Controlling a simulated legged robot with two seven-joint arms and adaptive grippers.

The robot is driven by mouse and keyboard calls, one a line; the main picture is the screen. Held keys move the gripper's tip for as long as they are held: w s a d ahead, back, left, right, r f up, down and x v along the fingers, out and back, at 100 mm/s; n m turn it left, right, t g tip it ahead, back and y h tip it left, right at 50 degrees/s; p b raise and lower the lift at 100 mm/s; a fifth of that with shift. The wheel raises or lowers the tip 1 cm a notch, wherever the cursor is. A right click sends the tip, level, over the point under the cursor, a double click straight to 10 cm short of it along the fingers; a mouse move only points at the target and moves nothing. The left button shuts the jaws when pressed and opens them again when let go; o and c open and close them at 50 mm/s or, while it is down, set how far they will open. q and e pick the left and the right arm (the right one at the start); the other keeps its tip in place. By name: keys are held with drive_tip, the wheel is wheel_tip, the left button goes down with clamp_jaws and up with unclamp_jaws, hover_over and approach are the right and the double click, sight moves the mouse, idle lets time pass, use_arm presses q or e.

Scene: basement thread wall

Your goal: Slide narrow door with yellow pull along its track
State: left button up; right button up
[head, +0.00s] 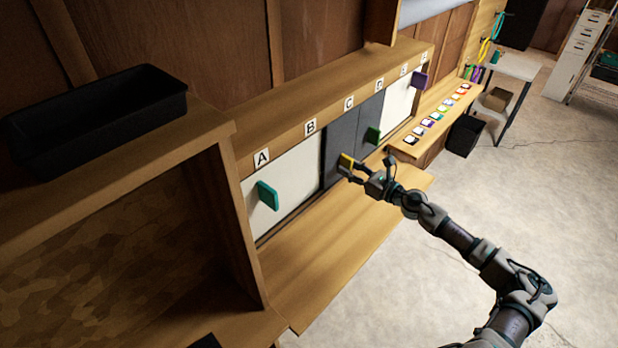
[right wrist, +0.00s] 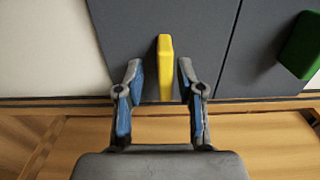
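The narrow dark grey door (head: 336,130) stands in the track under the letter strip, around B and C. Its yellow pull (head: 346,160) juts out near the door's lower part. My right gripper (head: 347,170) is at the pull. In the right wrist view the yellow pull (right wrist: 166,68) stands upright between the two fingers of my right gripper (right wrist: 158,78), with gaps showing on both sides. The fingers are open and do not appear to touch it. My left gripper is not in view.
A white door with a green pull (head: 267,195) is at left. A second grey door has a dark green pull (head: 373,135), and a white door has a purple pull (head: 420,80). A wooden ledge (head: 330,240) lies below. A black bin (head: 95,110) stands upper left.

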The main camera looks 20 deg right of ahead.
drive_tip(key=b+v, duration=0.3)
drive_tip(key=v, duration=0.1)
drive_tip(key=shift+s+d+f+b, duration=0.15)
drive_tip(key=shift+s+d+b, duration=0.05)
drive_tip(key=shift+b, duration=0.2)
drive_tip(key=p+v, duration=0.2)
drive_tip(key=p, duration=0.2)
drive_tip(key=shift+s+d, duration=0.1)
drive_tip(key=shift+s, duration=0.2)
